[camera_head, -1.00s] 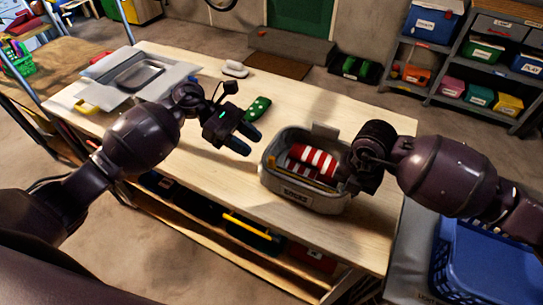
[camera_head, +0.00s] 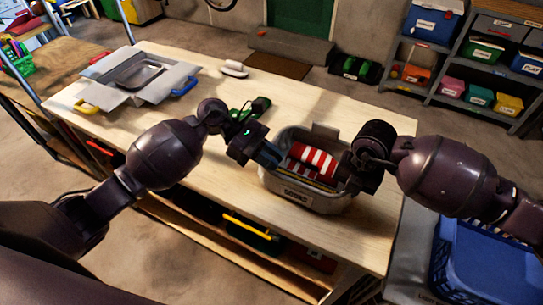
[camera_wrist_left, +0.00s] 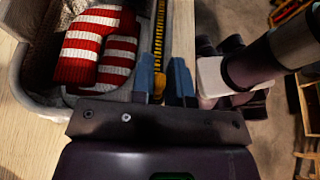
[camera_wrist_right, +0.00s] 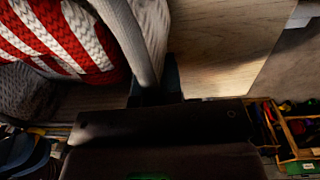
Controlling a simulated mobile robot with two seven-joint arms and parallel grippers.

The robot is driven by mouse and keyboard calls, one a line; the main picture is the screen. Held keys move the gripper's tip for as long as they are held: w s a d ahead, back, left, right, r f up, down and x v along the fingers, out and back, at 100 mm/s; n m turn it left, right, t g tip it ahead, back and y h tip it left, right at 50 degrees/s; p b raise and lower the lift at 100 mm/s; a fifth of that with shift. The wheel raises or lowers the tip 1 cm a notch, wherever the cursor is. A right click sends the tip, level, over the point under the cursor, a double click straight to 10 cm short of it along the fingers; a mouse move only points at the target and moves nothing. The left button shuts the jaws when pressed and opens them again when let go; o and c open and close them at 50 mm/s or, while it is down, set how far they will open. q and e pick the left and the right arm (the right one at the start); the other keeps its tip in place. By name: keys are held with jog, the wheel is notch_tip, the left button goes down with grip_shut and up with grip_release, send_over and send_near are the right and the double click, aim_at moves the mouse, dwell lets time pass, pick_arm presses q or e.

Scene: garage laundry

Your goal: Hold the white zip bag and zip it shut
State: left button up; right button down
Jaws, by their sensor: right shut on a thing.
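The zip bag (camera_head: 325,202), light grey in these views, stands open on the workbench with a red-and-white striped knit (camera_head: 313,158) inside. A yellow zipper strip (camera_wrist_left: 160,28) runs along its near side. My left gripper (camera_head: 270,156) is at the bag's left end; in the left wrist view its blue fingers (camera_wrist_left: 167,80) are apart, with the yellow strip reaching between them. I cannot tell whether they touch it. My right gripper (camera_head: 348,178) is at the bag's right end, shut on its pale rim (camera_wrist_right: 140,45); its fingertips are partly hidden by the rim.
A green object (camera_head: 255,106) lies behind my left gripper. The wooden workbench (camera_head: 205,185) is clear left of the bag. A blue basket (camera_head: 485,260) stands to the right.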

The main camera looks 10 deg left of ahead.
aim_at(317, 185)
pick_arm(q)
grip_shut()
jog(key=s+d, duration=0.1)
jog(key=d, duration=0.2)
jog(key=s+d, duration=0.1)
jog(key=d, duration=0.3)
jog(key=s+d, duration=0.1)
jog(key=d, duration=0.3)
jog(key=shift+d, duration=0.15)
jog(key=o, duration=0.5)
grip_release()
jog(key=shift+w, duration=0.1)
